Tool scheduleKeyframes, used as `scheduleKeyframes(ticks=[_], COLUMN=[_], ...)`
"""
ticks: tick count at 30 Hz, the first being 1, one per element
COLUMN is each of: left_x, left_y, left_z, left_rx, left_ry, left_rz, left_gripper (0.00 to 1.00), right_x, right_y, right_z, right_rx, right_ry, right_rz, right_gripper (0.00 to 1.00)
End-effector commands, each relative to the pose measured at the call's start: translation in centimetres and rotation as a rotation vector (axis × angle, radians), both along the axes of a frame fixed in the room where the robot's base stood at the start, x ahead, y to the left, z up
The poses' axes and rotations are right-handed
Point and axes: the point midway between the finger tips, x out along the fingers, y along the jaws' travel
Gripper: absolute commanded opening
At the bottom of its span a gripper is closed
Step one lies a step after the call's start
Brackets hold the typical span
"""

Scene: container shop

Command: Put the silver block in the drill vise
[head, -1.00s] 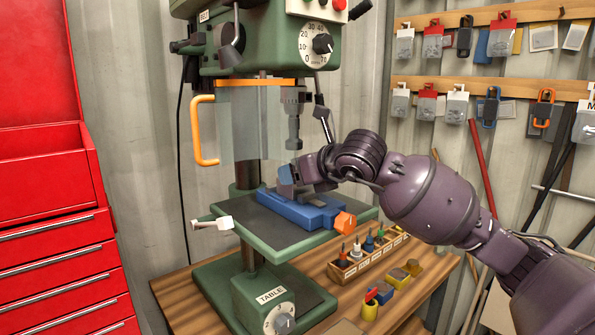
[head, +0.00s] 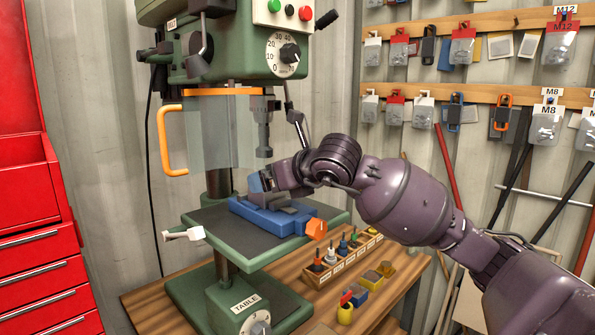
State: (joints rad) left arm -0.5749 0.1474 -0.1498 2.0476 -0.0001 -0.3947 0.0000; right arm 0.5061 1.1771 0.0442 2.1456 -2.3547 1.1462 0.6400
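The drill vise (head: 240,209) is blue with an orange handle (head: 316,229). It sits on the dark table (head: 222,232) of the green drill press. My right gripper (head: 262,184) is right above the vise, at its jaws, seen from the side. A small blue-grey piece shows at its tip. Dark grey jaw parts (head: 295,206) show just below the hand. I cannot make out the silver block; the gripper and jaws may hide it. Whether the fingers are open or shut does not show. My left gripper is not in view.
The drill chuck (head: 264,139) and clear guard (head: 216,130) with its orange frame hang close above the hand. A wooden bit rack (head: 341,262) and small coloured bins (head: 371,279) stand on the bench. A red tool cabinet (head: 40,245) is at left.

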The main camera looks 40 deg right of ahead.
Motion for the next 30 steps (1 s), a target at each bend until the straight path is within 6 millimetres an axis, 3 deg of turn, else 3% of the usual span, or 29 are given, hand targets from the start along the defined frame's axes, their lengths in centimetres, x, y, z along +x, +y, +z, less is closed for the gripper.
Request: scheduleKeyframes(ticks=[9,15,21,30], left_x=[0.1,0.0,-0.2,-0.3], left_y=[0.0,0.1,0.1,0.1], left_z=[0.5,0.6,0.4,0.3], left_rx=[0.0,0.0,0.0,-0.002], left_ry=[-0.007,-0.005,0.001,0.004], left_rz=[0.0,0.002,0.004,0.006], left_gripper=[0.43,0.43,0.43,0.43], right_x=[-5.7,-8.3,-9.5,-9.7], right_y=[-0.4,-0.6,-0.7,-0.7], right_z=[2.4,3.5,3.9,4.0], right_rx=[-0.001,0.0,-0.001,-0.001], right_ry=[0.0,0.0,0.001,0.001], right_rz=[-0.001,-0.001,0.0,0.0], right_gripper=[0.89,0.89,0.89,0.89])
